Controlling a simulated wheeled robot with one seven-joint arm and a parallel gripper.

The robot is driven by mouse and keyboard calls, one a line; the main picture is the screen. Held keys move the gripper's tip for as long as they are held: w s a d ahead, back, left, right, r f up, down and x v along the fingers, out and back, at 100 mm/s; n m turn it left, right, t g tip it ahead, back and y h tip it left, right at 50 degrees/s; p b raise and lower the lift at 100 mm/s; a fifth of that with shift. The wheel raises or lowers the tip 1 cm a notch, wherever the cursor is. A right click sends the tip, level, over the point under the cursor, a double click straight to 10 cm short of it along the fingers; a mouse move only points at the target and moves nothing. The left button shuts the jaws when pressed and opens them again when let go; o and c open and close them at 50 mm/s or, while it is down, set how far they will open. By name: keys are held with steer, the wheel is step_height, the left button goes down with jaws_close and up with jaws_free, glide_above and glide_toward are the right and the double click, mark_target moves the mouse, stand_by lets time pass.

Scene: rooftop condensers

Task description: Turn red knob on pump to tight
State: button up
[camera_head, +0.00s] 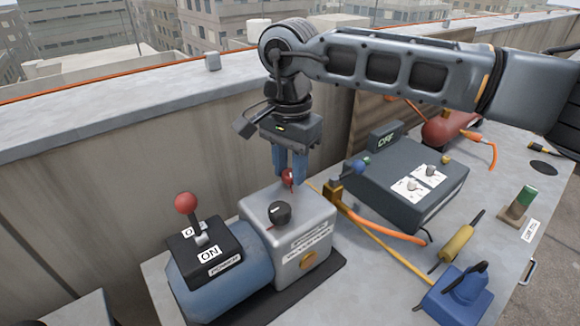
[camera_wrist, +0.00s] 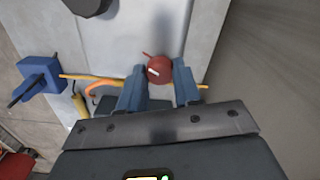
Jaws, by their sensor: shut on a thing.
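The pump is a pale grey block (camera_head: 308,225) joined to a blue motor body (camera_head: 232,280) on the table. The small red knob (camera_head: 288,177) is at the block's far upper edge. My gripper (camera_head: 289,182) points down with its two blue fingers around the red knob and is shut on it. In the wrist view the red knob (camera_wrist: 159,69) shows between the fingertips, with a light mark on its face and a thin red pointer at its upper left. Tight markings cannot be read.
A black knob (camera_head: 279,213) stands on the pump top. A red-balled lever (camera_head: 187,204) stands on the power box marked ON. Right are a dark gauge box (camera_head: 405,180), orange and yellow hoses (camera_head: 385,238), a yellow-handled tool (camera_head: 457,244) and a blue clamp-like thing (camera_head: 458,297). A concrete parapet (camera_head: 130,180) runs behind.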

steer(key=m+b, duration=0.1)
steer(key=m, duration=0.3)
steer(key=m+b, duration=0.1)
steer(key=m, duration=0.3)
steer(key=shift+b, duration=0.35)
steer(key=m+b, duration=0.2)
steer(key=m, duration=0.8)
steer(key=shift+m+b, duration=0.4)
steer(key=m+b, duration=0.1)
steer(key=m, duration=0.2)
steer(key=shift+m, duration=0.3)
steer(key=m+b, duration=0.1)
steer(key=m, duration=0.3)
steer(key=shift+m+b, duration=0.5)
steer(key=shift+m, duration=1.3)
